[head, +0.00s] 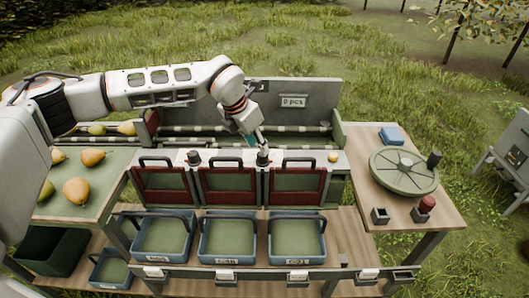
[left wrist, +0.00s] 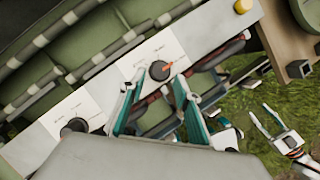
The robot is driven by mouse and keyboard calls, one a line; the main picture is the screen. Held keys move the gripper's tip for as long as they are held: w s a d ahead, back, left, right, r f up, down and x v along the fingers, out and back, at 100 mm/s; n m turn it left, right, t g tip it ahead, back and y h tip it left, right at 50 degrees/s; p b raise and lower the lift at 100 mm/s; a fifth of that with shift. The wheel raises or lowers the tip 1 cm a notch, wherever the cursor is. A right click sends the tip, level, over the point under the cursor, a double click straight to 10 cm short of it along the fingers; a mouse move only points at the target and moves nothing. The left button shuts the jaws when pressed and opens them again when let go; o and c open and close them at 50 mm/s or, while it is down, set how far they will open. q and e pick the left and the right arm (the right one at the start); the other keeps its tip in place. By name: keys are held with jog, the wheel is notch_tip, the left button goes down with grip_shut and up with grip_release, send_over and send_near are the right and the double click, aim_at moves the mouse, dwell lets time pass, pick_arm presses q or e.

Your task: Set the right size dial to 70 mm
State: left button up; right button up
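The right size dial (head: 263,159) is a dark round knob on the pale panel of the sorting stand. My left gripper (head: 261,148) is above this dial. In its wrist view the teal fingers of my left gripper (left wrist: 160,82) are apart, one on each side of the knob; I cannot tell whether they touch it. My right gripper (left wrist: 263,117) shows over the grass with its fingers apart, and nothing is visible between them.
The left size dial (head: 193,158) sits on the same panel. A yellow button (head: 333,157) is at the panel's right end. Red-framed flaps (head: 230,186) and blue crates (head: 228,261) lie below. A round green turntable (head: 404,170) stands on the right table, and pears (head: 76,191) lie at left.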

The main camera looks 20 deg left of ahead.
aim_at(263, 157)
pick_arm(q)
jog(key=x, duration=0.5)
jog(key=shift+w+d+f+p, duration=0.15)
jog(key=shift+w+f+p, duration=0.05)
jog(key=shift+f+p, duration=0.15)
jog(key=c, duration=0.8)
